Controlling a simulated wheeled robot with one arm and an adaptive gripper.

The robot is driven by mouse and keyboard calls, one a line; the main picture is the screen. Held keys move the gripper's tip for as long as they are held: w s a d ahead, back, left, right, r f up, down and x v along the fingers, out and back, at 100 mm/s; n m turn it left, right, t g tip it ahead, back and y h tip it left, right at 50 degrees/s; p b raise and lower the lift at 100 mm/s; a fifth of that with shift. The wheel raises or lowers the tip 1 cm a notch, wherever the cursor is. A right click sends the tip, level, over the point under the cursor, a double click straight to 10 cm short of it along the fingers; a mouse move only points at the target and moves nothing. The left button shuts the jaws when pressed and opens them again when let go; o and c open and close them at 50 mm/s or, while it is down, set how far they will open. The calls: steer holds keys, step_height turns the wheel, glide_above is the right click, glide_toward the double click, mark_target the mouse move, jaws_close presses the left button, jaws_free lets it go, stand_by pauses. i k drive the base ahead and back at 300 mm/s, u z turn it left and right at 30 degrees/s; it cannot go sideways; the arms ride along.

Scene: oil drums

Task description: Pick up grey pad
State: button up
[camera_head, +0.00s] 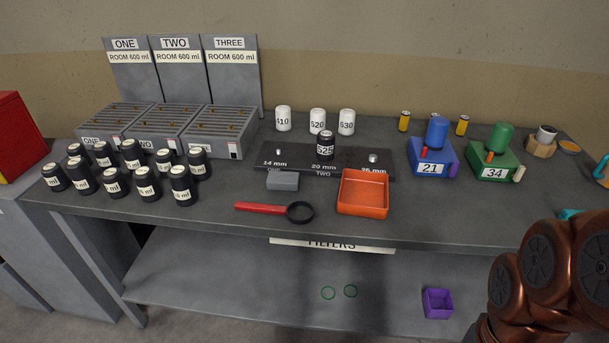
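The grey pad (283,181) is a small grey block lying on the workbench, at the front left edge of the dark plate (345,161) marked 14 mm, 20 mm and 26 mm. It looks uncovered, and nothing touches it from the front. My copper-coloured arm shows at the lower right, well apart from the pad. My gripper is not in view.
A red-handled ring tool (273,209) lies in front of the pad, and an orange tray (362,193) stands to its right. Several black labelled bottles (183,186) stand to the left. A black canister (325,147) stands on the plate. The bench front (440,223) is clear.

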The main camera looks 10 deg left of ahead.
mark_target(288, 181)
steer(key=z, duration=0.05)
steer(key=i, duration=0.7)
steer(key=u, duration=2.7)
